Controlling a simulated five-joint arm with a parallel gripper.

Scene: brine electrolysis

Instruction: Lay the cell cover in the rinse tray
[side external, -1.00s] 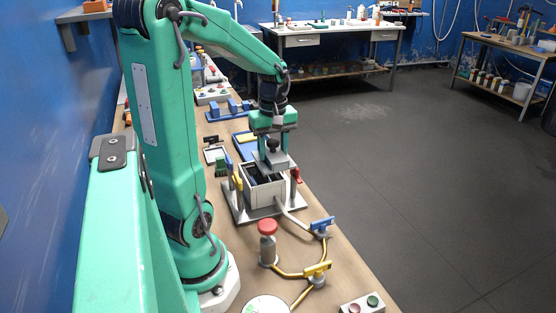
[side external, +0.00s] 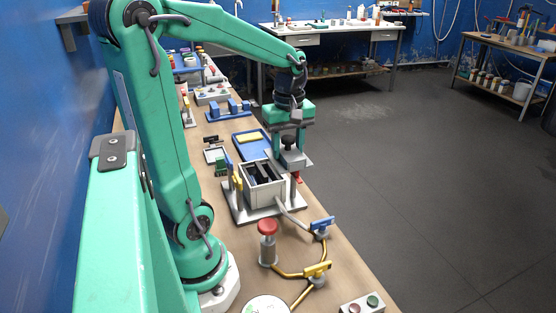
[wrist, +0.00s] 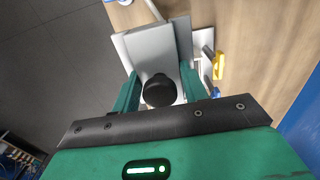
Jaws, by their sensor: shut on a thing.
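My gripper (side external: 290,152) is shut on the black knob (wrist: 159,91) of the cell cover, a flat grey plate (side external: 296,160). The cover also shows in the wrist view (wrist: 148,45). In the side view it hangs beyond the upper right of the open cell (side external: 266,198), a light grey box with dark plates inside. A blue tray (side external: 263,154) with a yellow block in it, seemingly the rinse tray, lies on the bench behind the cell. It is left of my gripper, and its near right part is partly hidden.
Yellow and blue clamps (side external: 237,187) stand at the cell's left, with a red one partly hidden at its right. A blue rack (side external: 229,114) stands behind the tray.

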